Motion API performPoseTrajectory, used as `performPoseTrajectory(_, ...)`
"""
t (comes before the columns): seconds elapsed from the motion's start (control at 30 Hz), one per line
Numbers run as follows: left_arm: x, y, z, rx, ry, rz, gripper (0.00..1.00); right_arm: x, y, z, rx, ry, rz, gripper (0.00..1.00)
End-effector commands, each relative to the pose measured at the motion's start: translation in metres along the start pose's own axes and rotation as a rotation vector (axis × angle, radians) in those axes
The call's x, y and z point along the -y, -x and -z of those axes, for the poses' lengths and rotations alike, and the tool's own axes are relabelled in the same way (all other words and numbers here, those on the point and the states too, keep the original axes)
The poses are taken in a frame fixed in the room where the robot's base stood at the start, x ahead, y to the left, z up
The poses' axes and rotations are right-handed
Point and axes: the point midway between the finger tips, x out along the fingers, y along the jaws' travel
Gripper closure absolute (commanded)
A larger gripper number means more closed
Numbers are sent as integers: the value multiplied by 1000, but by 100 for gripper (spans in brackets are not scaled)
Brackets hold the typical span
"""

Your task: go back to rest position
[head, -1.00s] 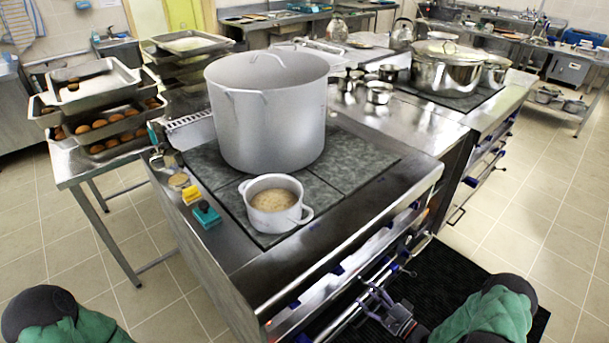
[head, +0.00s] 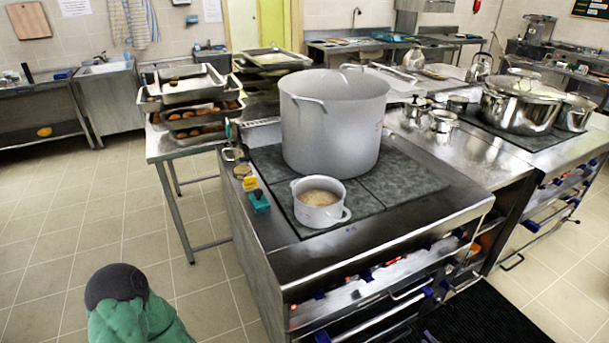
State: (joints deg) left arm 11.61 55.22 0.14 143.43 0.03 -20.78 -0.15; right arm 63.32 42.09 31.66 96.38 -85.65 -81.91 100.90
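Neither of my grippers shows in the head view. Only part of my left arm, in green with a dark rounded joint, comes in at the lower left, and its hand end is out of sight. A large grey stockpot (head: 330,135) stands upright on the dark cooking plate (head: 402,187) of the stove. A small pot (head: 318,213) with pale brown contents stands in front of it, near the stove's front left corner.
The stove's steel front edge (head: 390,245) faces me, with a black mat (head: 475,318) on the floor below. A shiny lidded pot (head: 520,105) stands at back right. The tiled floor at left is clear.

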Motion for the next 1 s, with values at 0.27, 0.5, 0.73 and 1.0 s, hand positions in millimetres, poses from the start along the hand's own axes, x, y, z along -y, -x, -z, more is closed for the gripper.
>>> performPoseTrajectory(0.27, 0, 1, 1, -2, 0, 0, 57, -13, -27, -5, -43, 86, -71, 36)
performPoseTrajectory(0.5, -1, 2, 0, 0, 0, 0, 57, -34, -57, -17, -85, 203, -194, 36)
performPoseTrajectory(0.73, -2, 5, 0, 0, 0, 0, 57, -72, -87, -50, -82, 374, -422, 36)
performPoseTrajectory(1.0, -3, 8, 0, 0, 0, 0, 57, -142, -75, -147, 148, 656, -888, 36)
